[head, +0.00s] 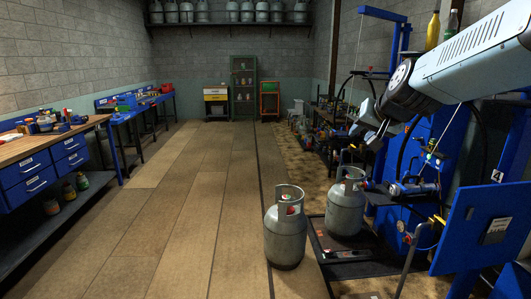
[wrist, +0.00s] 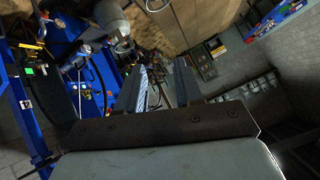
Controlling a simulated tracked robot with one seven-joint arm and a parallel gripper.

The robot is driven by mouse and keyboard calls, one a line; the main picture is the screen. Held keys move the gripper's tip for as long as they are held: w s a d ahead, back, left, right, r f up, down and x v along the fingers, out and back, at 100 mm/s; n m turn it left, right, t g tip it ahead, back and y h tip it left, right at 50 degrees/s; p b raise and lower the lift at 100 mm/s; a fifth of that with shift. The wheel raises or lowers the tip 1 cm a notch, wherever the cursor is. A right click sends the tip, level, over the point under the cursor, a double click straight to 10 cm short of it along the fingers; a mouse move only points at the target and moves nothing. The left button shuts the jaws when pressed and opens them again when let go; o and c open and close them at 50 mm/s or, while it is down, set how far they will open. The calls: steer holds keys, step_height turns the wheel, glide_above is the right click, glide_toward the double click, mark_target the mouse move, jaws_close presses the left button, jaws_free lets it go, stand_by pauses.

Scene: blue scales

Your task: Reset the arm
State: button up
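My arm (head: 460,65) reaches in from the upper right in the head view. My gripper (head: 363,137) hangs in the air above and beyond the two grey gas cylinders. In the wrist view, the two fingers of my gripper (wrist: 162,70) stand apart with an empty gap between them. One gas cylinder (head: 285,235) stands upright on the floor. The other gas cylinder (head: 344,208) stands upright on the dark platform (head: 325,262) of the blue scales (head: 480,225). One grey cylinder (wrist: 112,18) also shows at the top of the wrist view.
A wooden-topped workbench with blue drawers (head: 30,182) lines the left wall. A green shelf (head: 243,88) and an orange cart (head: 269,101) stand at the back. Cylinders line a high shelf (head: 230,24). Bottles (head: 433,30) stand near my arm. The middle floor (head: 185,190) is clear.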

steer(key=s+f+n+g, duration=0.1)
steer(key=s+f+g, duration=0.1)
steer(key=s, duration=0.9)
steer(key=s+a+f+n+g+h, duration=0.1)
steer(key=s+f, duration=0.4)
steer(key=s, duration=0.6)
steer(key=shift+s+n+g, duration=0.25)
steer(key=shift+n+g, duration=0.45)
steer(key=shift+g, duration=0.1)
steer(key=shift+a+f, duration=0.1)
steer(key=shift+a, duration=0.1)
